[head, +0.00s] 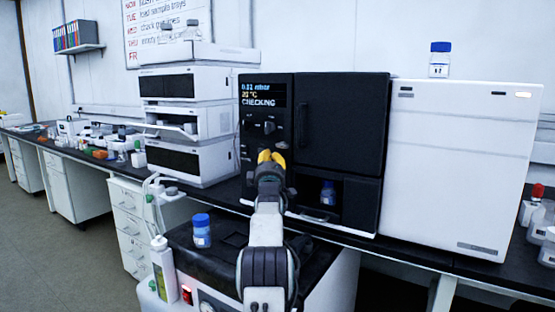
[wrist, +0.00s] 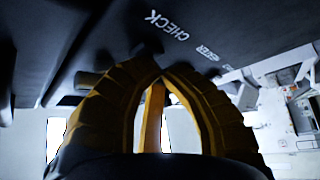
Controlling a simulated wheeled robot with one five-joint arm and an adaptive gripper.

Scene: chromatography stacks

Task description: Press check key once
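The black oven-like instrument (head: 342,120) stands on the bench, with a dark control panel on its left side. Its display (head: 262,95) shows a pressure line, a temperature line and the word CHECKING. In the wrist view the CHECK label (wrist: 168,25) is printed on the black panel, with a second label beside it that seems to read HEATER. A dark key (wrist: 148,47) lies by CHECK, partly hidden by my fingertips. My gripper (wrist: 163,74) has its yellow fingers together at the tips, empty, close to the panel. I cannot tell whether they touch the key.
Knobs (head: 269,127) sit on the panel above my gripper. A blue-capped bottle (head: 328,193) stands in the instrument's lower opening. A white stacked unit (head: 190,120) is to the left and a white cabinet (head: 455,165) to the right. Another blue-capped bottle (head: 202,231) stands in front.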

